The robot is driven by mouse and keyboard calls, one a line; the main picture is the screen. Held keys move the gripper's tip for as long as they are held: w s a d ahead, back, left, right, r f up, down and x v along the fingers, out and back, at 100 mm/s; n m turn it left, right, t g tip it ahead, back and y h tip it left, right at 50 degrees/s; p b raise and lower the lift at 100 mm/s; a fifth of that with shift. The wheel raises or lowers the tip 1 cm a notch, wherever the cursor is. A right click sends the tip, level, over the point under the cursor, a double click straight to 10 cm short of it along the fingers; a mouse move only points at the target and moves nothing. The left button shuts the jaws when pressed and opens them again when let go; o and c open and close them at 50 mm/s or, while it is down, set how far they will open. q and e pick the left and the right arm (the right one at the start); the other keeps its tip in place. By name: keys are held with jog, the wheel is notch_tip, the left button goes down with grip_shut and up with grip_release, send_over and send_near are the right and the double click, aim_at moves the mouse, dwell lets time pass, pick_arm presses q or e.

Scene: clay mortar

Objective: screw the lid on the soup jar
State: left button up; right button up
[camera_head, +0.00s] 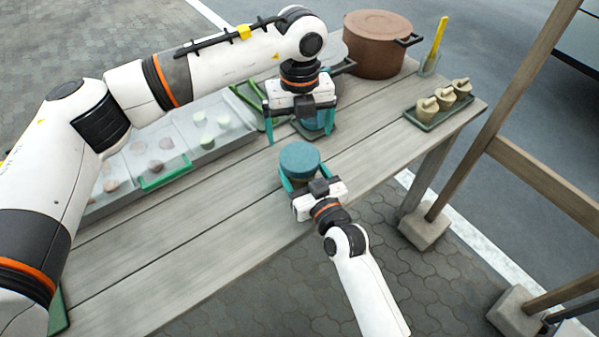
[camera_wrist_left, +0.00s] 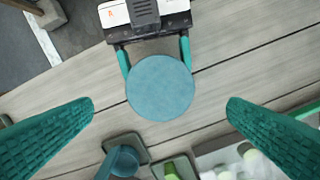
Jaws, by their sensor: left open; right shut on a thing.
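The soup jar stands near the table's front edge, and its round teal lid (camera_head: 299,158) sits on top. From above, the lid (camera_wrist_left: 160,87) hides the jar body in the left wrist view. I cannot tell how tightly the lid sits. My right gripper (camera_head: 298,183) is shut on the jar from the front, its teal fingers on both sides below the lid; they also show in the left wrist view (camera_wrist_left: 153,55). My left gripper (camera_head: 300,136) is open and empty, above and behind the jar. In its wrist view the fingers are spread wide on either side, apart from the lid.
A teal cup-like thing (camera_wrist_left: 122,160) stands on a small dark green tray behind the jar. A clear-walled case (camera_head: 215,128) with food lies left. A brown pot (camera_head: 374,45) and a tray of several beige jars (camera_head: 428,118) stand right. The front left tabletop is clear.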

aim_at(299, 156)
pick_arm(q)
jog(key=shift+f, duration=0.1)
jog(key=shift+f, duration=3.95)
jog(key=shift+c, duration=0.4)
jog(key=c, duration=0.9)
jog(key=o, duration=1)
jog(key=shift+o, duration=0.2)
jog(key=shift+r, duration=2.3)
jog(key=shift+r, duration=0.1)
notch_tip(299, 156, up, 12)
